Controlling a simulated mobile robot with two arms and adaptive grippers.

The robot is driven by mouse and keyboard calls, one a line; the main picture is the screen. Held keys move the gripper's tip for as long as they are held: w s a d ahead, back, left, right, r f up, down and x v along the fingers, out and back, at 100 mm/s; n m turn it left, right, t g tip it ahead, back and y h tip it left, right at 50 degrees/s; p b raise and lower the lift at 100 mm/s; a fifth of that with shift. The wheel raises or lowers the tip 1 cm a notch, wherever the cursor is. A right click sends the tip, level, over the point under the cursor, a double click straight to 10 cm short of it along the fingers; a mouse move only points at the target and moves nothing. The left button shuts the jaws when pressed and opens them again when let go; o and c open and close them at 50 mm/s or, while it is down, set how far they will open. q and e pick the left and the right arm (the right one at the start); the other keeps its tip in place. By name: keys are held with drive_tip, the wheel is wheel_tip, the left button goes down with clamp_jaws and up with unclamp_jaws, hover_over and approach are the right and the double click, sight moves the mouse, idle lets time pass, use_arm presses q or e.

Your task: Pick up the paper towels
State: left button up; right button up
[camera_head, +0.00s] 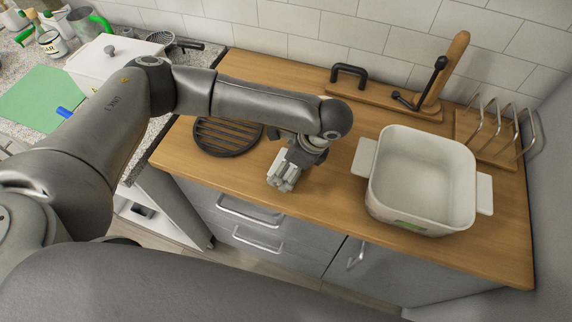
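I see no roll of paper towels in the head view. A wooden stand (445,68) with a thick upright wooden rod and a black metal arm is at the back of the wooden counter. It looks like an empty towel holder, but I cannot be sure. My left gripper (280,185) points down over the counter's front part, between a black round trivet and a white pot. No object shows in it, and its fingers are too small and close together to tell open from shut. My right gripper is out of view.
The white pot (386,186) with side handles stands on the right of the counter (325,212). The black trivet (228,150) lies left of my gripper, partly behind my arm. A wire rack (487,152) stands at the back right. A tiled wall closes the back.

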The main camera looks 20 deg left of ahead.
use_arm(q)
drive_tip(key=c, duration=0.6)
drive_tip(key=shift+c, duration=0.2)
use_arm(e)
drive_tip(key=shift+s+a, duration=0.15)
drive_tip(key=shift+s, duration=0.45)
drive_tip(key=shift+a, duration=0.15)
use_arm(q)
drive_tip(key=shift+r, duration=0.5)
wheel_tip(320, 180, up, 2)
drive_tip(key=shift+r+b, duration=0.1)
drive_tip(key=shift+b, duration=0.2)
drive_tip(key=s+r, duration=0.1)
drive_tip(key=s+d+r, duration=0.1)
drive_tip(key=r, duration=0.1)
drive_tip(key=s+d+r+b, duration=0.1)
drive_tip(key=s, duration=0.1)
drive_tip(key=shift+r, duration=0.4)
drive_tip(key=s+d+r, duration=0.3)
drive_tip(key=s+r, duration=0.2)
drive_tip(key=s, duration=0.4)
drive_tip(key=shift+d+b, duration=0.3)
drive_tip(key=shift+b, duration=0.1)
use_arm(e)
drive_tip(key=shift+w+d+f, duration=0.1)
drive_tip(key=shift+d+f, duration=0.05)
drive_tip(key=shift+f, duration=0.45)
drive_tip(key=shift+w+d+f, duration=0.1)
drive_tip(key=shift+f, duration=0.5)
